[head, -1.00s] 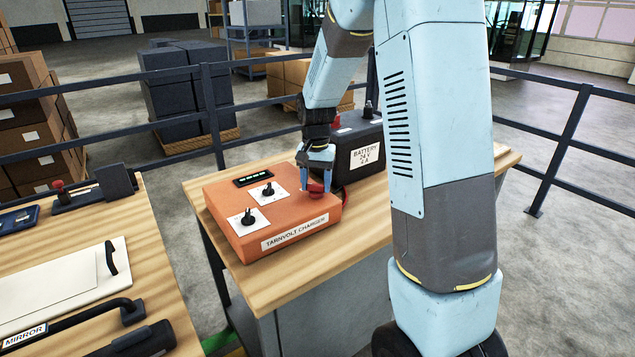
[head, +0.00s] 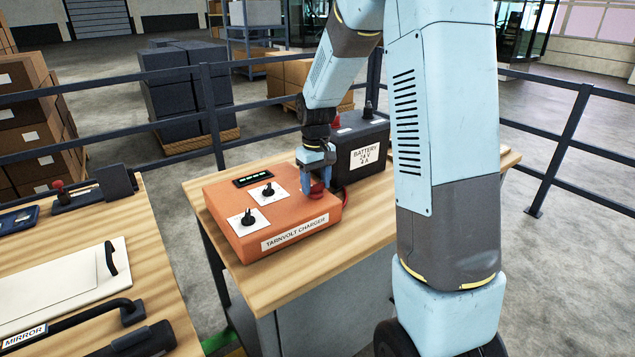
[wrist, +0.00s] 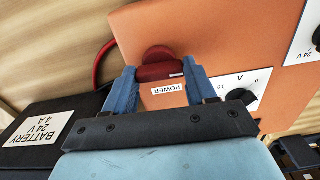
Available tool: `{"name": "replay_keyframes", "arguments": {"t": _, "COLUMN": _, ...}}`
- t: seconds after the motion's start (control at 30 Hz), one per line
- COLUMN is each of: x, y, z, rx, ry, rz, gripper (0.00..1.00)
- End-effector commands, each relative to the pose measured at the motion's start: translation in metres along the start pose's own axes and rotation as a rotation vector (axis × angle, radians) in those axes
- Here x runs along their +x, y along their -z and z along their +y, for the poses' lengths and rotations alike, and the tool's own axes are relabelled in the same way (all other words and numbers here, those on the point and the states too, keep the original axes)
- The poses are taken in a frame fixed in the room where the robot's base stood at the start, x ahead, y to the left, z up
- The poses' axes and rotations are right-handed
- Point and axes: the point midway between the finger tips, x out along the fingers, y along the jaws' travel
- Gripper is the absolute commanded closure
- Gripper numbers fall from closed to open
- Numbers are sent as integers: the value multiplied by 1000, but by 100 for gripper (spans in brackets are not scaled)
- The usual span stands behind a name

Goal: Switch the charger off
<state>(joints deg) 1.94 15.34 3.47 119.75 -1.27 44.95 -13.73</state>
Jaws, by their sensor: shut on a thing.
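The orange charger (head: 285,212), labelled TARNVOLT CHARGER, lies on the wooden top of a bench. A red power knob (wrist: 158,67) is on it, beside a POWER label (wrist: 168,88). My gripper (wrist: 159,74) has its two blue fingers on either side of this knob and is shut on it. In the head view my gripper (head: 314,187) is low over the charger's right side and partly hides the knob. Two black dials (head: 249,217) on white plates sit to its left. The small display (head: 254,180) shows green lit segments.
A black battery (head: 360,155) stands just behind and right of the charger, close to my gripper. A red cable (wrist: 103,62) runs beside the charger. A second bench (head: 150,270) at left holds a clipboard and tools. Dark railings (head: 209,110) stand behind.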

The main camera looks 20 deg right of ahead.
Motion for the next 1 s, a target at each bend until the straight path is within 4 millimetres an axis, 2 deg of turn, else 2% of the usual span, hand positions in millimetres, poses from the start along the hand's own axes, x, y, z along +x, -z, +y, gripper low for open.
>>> {"name": "replay_keyframes", "arguments": {"t": 0.63, "x": -2, "y": 2, "z": 2, "rx": -51, "ry": -3, "rz": 7, "gripper": 74}}
{"name": "replay_keyframes", "arguments": {"t": 0.67, "x": -2, "y": 2, "z": 2, "rx": -51, "ry": -3, "rz": 7, "gripper": 43}}
{"name": "replay_keyframes", "arguments": {"t": 0.9, "x": -1, "y": 1, "z": 1, "rx": -50, "ry": -2, "rz": 4, "gripper": 20}}
{"name": "replay_keyframes", "arguments": {"t": 1.0, "x": -1, "y": 1, "z": 1, "rx": -50, "ry": -1, "rz": 2, "gripper": 19}}
